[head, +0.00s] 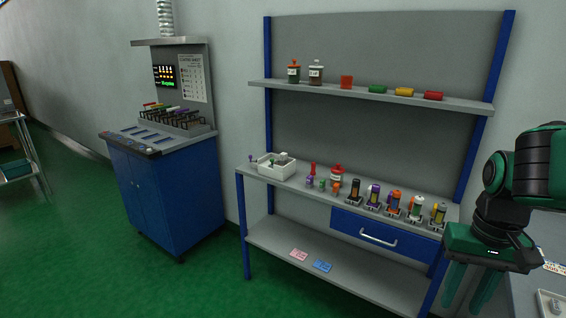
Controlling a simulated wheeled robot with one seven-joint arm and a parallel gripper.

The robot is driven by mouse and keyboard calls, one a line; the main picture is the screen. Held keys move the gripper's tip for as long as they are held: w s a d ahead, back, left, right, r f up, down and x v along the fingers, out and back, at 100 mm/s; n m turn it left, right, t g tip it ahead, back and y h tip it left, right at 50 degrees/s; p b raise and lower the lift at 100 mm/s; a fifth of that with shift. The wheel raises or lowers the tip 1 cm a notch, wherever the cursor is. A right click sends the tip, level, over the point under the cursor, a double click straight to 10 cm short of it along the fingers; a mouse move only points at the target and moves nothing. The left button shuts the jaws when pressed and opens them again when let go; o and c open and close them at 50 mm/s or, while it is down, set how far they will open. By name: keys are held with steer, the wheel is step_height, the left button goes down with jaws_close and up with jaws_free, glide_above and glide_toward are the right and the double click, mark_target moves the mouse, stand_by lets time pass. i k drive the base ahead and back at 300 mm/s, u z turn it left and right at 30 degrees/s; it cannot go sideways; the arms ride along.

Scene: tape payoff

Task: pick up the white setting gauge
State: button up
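I cannot pick out the white setting gauge for certain. A small white piece (283,156) shows in the white bin (276,171) at the left end of the workbench, too small to identify. A pale tray with a small grey object (555,305) sits at the bottom right edge, partly cut off. My gripper (470,290) hangs at the right, in front of the bench's right end, pointing down. Its two green fingers are apart with nothing visible between them.
The grey workbench (262,186) holds several small coloured bottles and dispensers, with a blue drawer (378,238) below. A shelf (335,89) above carries bottles and coloured rolls. A blue cabinet (170,195) stands at left. Green floor (90,250) is clear at front left.

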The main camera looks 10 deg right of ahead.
mark_target(284, 156)
steer(key=u, duration=2.05)
steer(key=i, duration=1.6)
steer(key=z, duration=2.55)
